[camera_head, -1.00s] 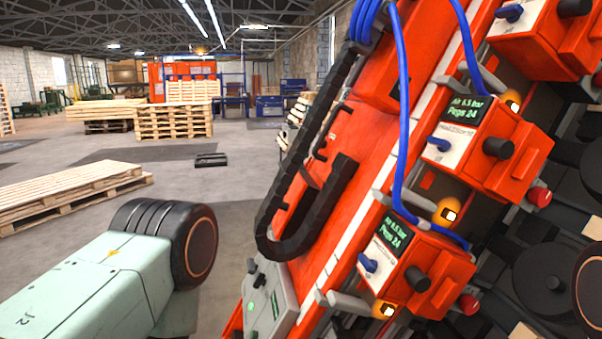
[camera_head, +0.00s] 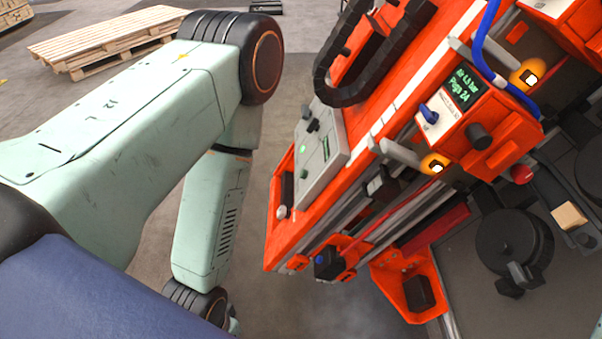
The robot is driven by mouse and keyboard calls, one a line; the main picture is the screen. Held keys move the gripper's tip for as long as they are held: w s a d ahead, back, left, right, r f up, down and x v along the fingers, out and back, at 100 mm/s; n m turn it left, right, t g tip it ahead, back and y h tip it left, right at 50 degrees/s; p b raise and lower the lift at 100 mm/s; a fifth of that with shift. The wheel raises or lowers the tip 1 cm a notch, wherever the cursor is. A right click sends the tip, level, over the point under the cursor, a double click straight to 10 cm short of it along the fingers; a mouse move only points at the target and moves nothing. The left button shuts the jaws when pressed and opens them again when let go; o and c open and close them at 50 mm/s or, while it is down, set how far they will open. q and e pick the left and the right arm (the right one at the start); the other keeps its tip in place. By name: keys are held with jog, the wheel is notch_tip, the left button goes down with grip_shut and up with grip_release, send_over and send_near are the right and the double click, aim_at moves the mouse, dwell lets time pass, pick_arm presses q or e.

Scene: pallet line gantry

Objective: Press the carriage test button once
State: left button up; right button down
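A grey control panel (camera_head: 335,165) is fixed to the near left end of the orange gantry beam (camera_head: 385,115). It carries a small green round spot (camera_head: 303,149), a narrow green strip and a dark knob (camera_head: 311,125). I cannot read which one is the carriage test button. My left arm comes in from the left and bends down to the left of the panel, apart from it. Its wrist is at the bottom edge, and its gripper is not clearly visible. My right gripper is not in view.
An orange unit with a green-lettered display (camera_head: 465,85), a blue plug and a black knob is on the beam. Amber lamps (camera_head: 433,164) sit beside it. A black cable chain (camera_head: 340,85) runs above the panel. A wooden pallet (camera_head: 105,40) lies on the floor behind my arm.

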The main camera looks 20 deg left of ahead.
pick_arm(q)
grip_shut()
dwell(1.4)
